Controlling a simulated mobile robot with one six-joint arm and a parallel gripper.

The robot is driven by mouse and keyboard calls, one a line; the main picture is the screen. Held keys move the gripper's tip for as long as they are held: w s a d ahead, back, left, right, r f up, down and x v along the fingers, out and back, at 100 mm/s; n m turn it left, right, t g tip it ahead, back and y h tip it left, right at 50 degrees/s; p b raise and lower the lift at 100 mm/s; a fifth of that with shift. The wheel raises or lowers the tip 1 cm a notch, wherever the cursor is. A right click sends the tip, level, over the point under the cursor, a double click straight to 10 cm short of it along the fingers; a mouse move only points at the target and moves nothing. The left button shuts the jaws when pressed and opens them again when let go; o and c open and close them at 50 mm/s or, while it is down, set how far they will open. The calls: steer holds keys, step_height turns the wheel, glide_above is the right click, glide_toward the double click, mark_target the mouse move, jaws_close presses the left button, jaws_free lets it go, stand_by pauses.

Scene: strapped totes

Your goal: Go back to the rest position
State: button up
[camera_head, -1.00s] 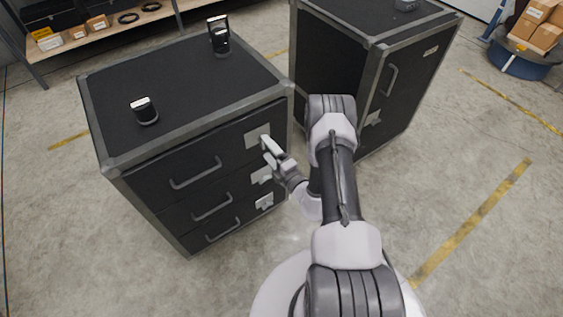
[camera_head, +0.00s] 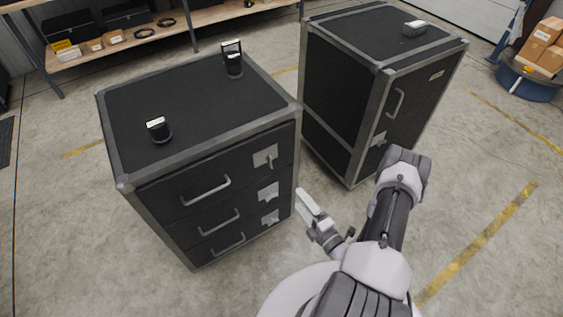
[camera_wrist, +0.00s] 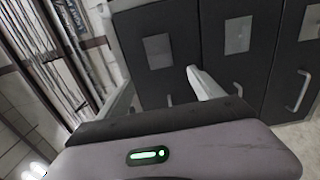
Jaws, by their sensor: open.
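My gripper (camera_head: 309,208) is open and empty in the head view, in front of the right side of the drawer case and apart from it. In the wrist view its two fingers (camera_wrist: 160,97) stand wide apart with nothing between them. The black drawer case (camera_head: 120,187) has three drawers with grey handles and light latch plates, and all three look shut. The drawer fronts also fill much of the wrist view (camera_wrist: 205,50), tilted on their side.
A second black case (camera_head: 330,105) stands behind, with its door shut and a small device (camera_head: 414,28) on top. Two small black devices (camera_head: 159,130) (camera_head: 232,62) stand on the drawer case. A shelf (camera_head: 120,45) is at the back left.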

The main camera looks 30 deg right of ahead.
steer(key=w+a+r+n+g+y, duration=0.2)
steer(key=a+r+n+g+y, duration=0.3)
steer(key=a+r+n+y, duration=0.45)
steer(key=w+a+r+n+g+y, duration=0.2)
steer(key=a+r+n+g+y, duration=0.3)
steer(key=r+n, duration=0.7)
steer(key=s+a+r+n+g+h, duration=0.45)
steer(key=s+n, duration=0.25)
steer(key=n, duration=0.3)
steer(key=s+a+r+n+g+h, duration=0.3)
steer(key=s+a+r+n+h, duration=0.15)
steer(key=s+n, duration=0.45)
step_height(320, 180, up, 6)
steer(key=d+n+t+h+b, duration=0.1)
steer(key=n+t+h, duration=0.3)
steer(key=n, duration=0.4)
steer(key=shift+d+n+t, duration=0.35)
steer(key=shift+d+t, duration=0.3)
steer(key=shift+d, duration=0.2)
steer(key=shift+r, duration=0.1)
